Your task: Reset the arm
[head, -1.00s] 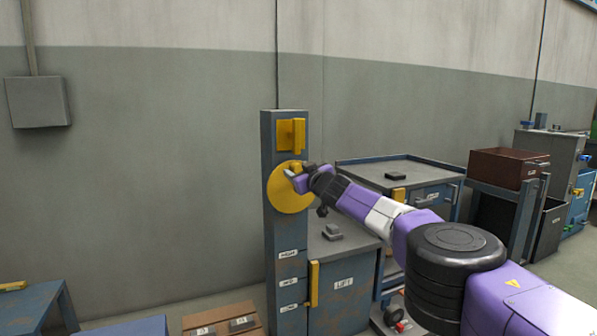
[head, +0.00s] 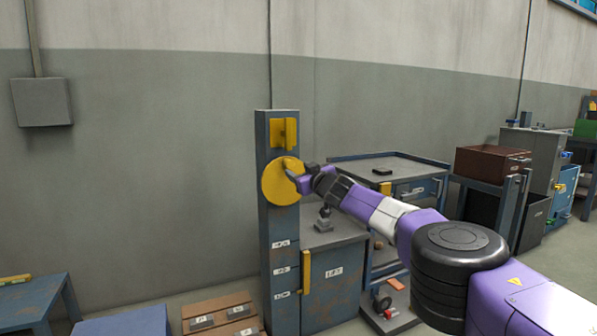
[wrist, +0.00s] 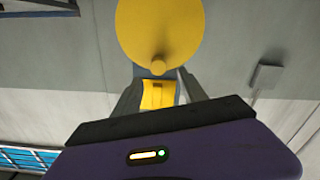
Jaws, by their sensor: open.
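My gripper (head: 297,178) is at the end of my purple and white arm, beside the yellow disc (head: 277,183) on the blue-grey post (head: 265,225). In the wrist view the gripper (wrist: 160,88) has its fingers apart. The yellow disc (wrist: 160,32) with a small knob (wrist: 158,66) fills the top of that view, just beyond the fingertips. A yellow block (wrist: 157,96) shows between the fingers, behind them in the background. I cannot tell whether a finger touches the disc.
A yellow handle (head: 284,132) sits above the disc. A cabinet (head: 332,285) with a yellow handle stands right of the post. A workbench (head: 400,165) and brown box (head: 490,160) are farther right. A blue bench (head: 30,300) and a pallet (head: 215,312) are at lower left.

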